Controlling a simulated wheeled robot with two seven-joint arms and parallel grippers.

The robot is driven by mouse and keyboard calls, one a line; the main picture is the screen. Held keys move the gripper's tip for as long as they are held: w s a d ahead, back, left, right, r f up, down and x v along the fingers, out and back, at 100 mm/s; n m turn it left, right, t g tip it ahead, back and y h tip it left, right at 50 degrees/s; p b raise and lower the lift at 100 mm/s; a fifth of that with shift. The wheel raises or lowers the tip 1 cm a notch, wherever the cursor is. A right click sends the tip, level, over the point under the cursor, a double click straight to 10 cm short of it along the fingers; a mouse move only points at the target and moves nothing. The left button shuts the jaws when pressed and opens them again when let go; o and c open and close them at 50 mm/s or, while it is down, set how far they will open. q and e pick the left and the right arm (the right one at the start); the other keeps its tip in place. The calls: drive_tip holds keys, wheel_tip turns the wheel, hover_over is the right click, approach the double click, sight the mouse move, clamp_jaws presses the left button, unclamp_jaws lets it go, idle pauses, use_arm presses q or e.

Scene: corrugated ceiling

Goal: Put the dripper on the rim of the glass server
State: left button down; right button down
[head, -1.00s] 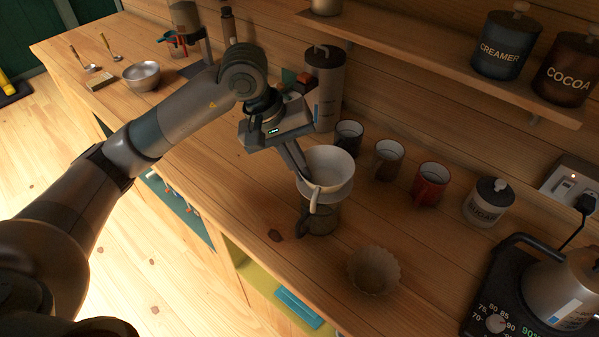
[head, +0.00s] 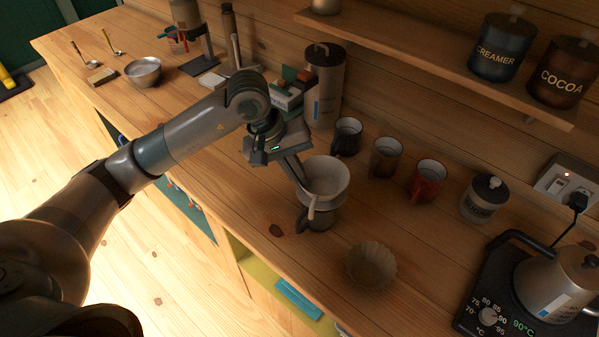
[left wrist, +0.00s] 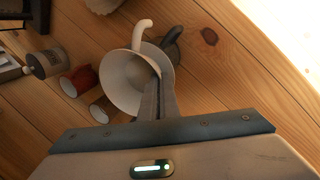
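The white dripper (head: 328,178), a cone with a handle, sits directly over the glass server (head: 320,218) and hides its rim. Whether it touches the rim all round I cannot tell. The server stands on the counter with its dark handle towards the front left. My left gripper (head: 302,176) is shut on the dripper's wall at its left side, its fingers slanting down from above. In the left wrist view the fingers (left wrist: 158,98) grip the edge of the dripper (left wrist: 122,82), with the server's dark handle (left wrist: 172,42) showing behind it. My right gripper is out of view.
A fluted paper filter (head: 371,266) stands in front on the counter (head: 420,245). Several mugs, including a red one (head: 428,181), stand behind to the right. A sugar jar (head: 483,200) and a kettle (head: 556,285) are further right. A tall canister (head: 323,90) stands behind the gripper.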

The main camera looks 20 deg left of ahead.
use_arm(q)
drive_tip(key=shift+f+b, duration=0.15)
drive_tip(key=shift+b, duration=0.15)
drive_tip(key=c, duration=2)
unclamp_jaws()
drive_tip(key=shift+c, duration=0.2)
drive_tip(key=shift+r+p, duration=0.25)
drive_tip(key=shift+p, duration=0.1)
drive_tip(key=b+v, duration=0.5)
drive_tip(key=v, duration=0.6)
drive_tip(key=shift+a+r, duration=0.2)
drive_tip(key=shift+r, duration=0.15)
